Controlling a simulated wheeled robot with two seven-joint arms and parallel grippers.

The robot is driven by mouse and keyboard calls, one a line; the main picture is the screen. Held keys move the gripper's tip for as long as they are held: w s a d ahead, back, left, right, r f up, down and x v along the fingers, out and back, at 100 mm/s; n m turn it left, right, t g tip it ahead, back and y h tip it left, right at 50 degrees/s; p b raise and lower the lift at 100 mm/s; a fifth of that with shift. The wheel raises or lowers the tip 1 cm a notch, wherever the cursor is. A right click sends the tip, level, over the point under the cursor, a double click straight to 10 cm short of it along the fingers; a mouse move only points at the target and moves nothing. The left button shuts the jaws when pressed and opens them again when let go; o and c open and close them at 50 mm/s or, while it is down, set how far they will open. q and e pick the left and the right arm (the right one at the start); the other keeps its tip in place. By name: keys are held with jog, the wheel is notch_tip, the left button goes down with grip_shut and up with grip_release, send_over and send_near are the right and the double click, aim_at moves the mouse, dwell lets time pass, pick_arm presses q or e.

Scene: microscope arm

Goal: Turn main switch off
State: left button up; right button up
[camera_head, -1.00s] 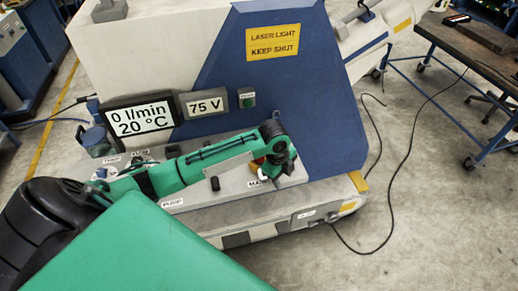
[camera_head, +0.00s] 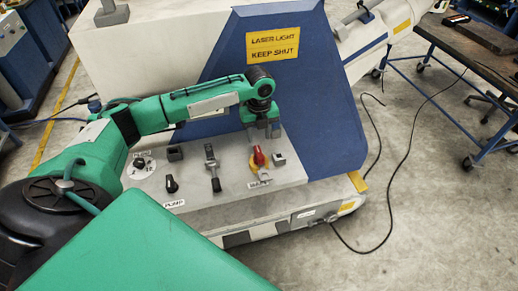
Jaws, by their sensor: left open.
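The main switch (camera_head: 258,157) is a red rotary handle on a yellow plate, at the right part of the grey control panel (camera_head: 222,189). Its red handle points roughly up the panel in the picture. A partly legible label sits in front of it. My left gripper (camera_head: 263,133) is open and points down just above and behind the red handle. It holds nothing, and I cannot tell whether a finger touches the handle. My right gripper is not in view.
The panel also carries a black pump knob (camera_head: 171,184), a lever switch (camera_head: 212,168), a small dial (camera_head: 139,163) and a grey block (camera_head: 279,159) close right of the main switch. A blue sloped housing (camera_head: 320,110) with a yellow laser sign (camera_head: 273,44) rises behind.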

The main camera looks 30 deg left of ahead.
aim_at(259, 152)
pick_arm(q)
notch_tip(259, 152, down, 8)
jog(key=shift+r+p, duration=0.2)
jog(key=shift+p, duration=0.9)
jog(key=shift+f, duration=0.6)
grip_shut()
